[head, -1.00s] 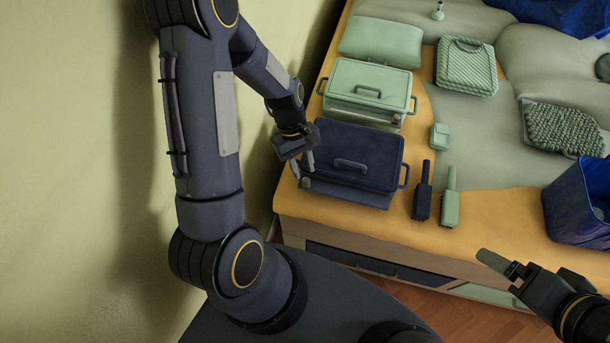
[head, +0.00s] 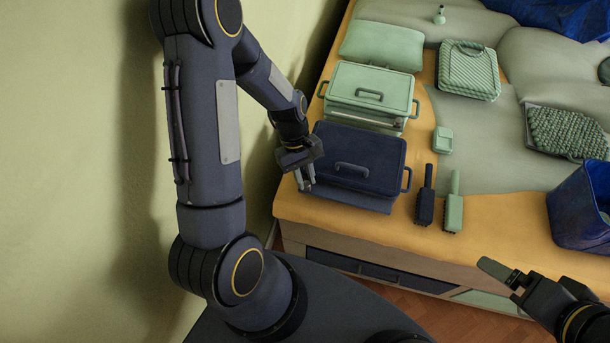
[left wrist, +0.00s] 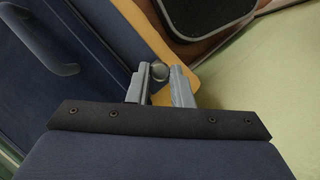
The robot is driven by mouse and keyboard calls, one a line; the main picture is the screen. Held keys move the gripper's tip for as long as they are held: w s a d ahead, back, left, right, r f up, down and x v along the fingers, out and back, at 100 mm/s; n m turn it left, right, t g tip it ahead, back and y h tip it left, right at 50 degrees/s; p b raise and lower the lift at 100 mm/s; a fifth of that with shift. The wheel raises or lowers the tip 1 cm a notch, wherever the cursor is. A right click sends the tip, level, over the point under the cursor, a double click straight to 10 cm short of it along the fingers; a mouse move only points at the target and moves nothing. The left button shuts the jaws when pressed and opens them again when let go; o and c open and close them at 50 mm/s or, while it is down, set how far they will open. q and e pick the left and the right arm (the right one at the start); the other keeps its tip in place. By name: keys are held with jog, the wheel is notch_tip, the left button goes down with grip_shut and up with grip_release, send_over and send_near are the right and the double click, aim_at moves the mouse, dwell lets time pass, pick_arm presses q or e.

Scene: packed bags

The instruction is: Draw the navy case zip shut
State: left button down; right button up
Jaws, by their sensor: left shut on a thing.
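The navy case (head: 378,148) lies on the near left end of the bed-like surface, its lid down with a handle on top. In the left wrist view its navy side (left wrist: 95,30) fills the left. My left gripper (head: 306,182) is at the case's near left corner. It is shut on a small round zip pull (left wrist: 159,71), which shows between the fingertips in the left wrist view. How far the zip is closed cannot be told. My right gripper (head: 500,274) hangs off the front edge at lower right, away from the case; its finger gap is unclear.
A mint case (head: 345,78) stands just behind the navy one. A navy brush (head: 424,205) and a mint brush (head: 453,210) lie to its right, with a small mint pouch (head: 443,140) behind them. A blue bin (head: 575,210) stands at right. The wall is close on the left.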

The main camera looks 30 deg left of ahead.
pick_arm(q)
jog(key=w+d, duration=0.1)
jog(key=d, duration=0.6)
jog(key=w+d, duration=0.2)
jog(key=d, duration=0.5)
jog(key=w+d, duration=0.2)
jog(key=d, duration=0.4)
jog(key=shift+d+b, duration=0.35)
jog(key=shift+d, duration=0.05)
jog(key=c, duration=1.6)
grip_release()
jog(key=shift+d, duration=0.1)
jog(key=shift+o, duration=0.2)
jog(key=v, duration=0.8)
